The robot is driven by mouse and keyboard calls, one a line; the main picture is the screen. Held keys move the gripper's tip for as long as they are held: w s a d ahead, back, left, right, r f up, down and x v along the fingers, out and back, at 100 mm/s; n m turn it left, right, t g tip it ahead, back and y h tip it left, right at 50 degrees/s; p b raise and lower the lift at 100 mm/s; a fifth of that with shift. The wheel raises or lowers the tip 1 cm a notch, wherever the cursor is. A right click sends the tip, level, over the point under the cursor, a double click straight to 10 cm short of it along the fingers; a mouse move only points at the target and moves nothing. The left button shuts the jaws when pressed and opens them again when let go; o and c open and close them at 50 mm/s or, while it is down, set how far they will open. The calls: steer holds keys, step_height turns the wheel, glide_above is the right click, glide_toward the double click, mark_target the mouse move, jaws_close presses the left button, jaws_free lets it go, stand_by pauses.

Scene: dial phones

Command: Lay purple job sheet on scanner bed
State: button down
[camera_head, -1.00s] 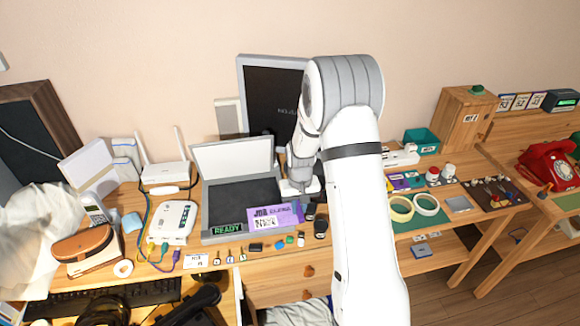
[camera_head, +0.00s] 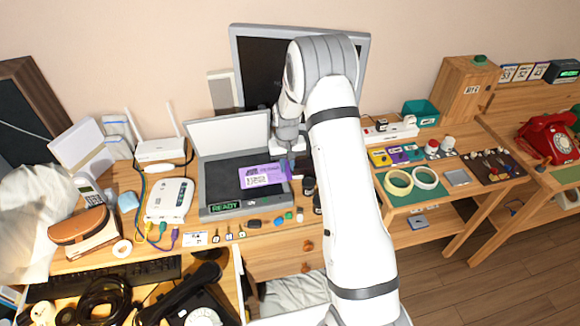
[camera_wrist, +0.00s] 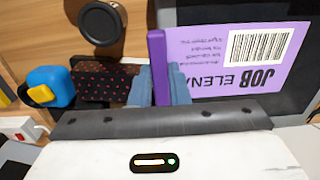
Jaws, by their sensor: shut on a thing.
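The purple job sheet (camera_head: 262,176) has a white label and hangs over the right part of the scanner bed. In the wrist view the sheet (camera_wrist: 200,60) shows a barcode and the upside-down words "JOB ELENA". My gripper (camera_head: 290,160) is shut on a purple tab at the sheet's right end; its blue-grey fingers (camera_wrist: 159,85) clasp that tab. The scanner (camera_head: 202,190) stands open with its pale lid (camera_head: 228,132) raised behind a dark bed. Its front shows a green "READY" display (camera_head: 226,207). I cannot tell whether the sheet touches the bed.
A monitor (camera_head: 253,70) stands behind the scanner. A white router (camera_head: 160,150) and a white box with cables (camera_head: 170,199) are to the left. Small items (camera_head: 255,223) line the table's front edge. Tape rings (camera_head: 398,183) lie on a green mat to the right.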

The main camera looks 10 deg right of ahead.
steer(key=shift+w+a+f+b, duration=0.2)
steer(key=shift+w+f+b, duration=0.1)
steer(key=shift+w+f, duration=0.35)
steer(key=shift+s+f+b, duration=0.15)
steer(key=shift+f+b, duration=0.75)
steer(key=shift+f, duration=0.3)
steer(key=c, duration=1.3)
jaws_free()
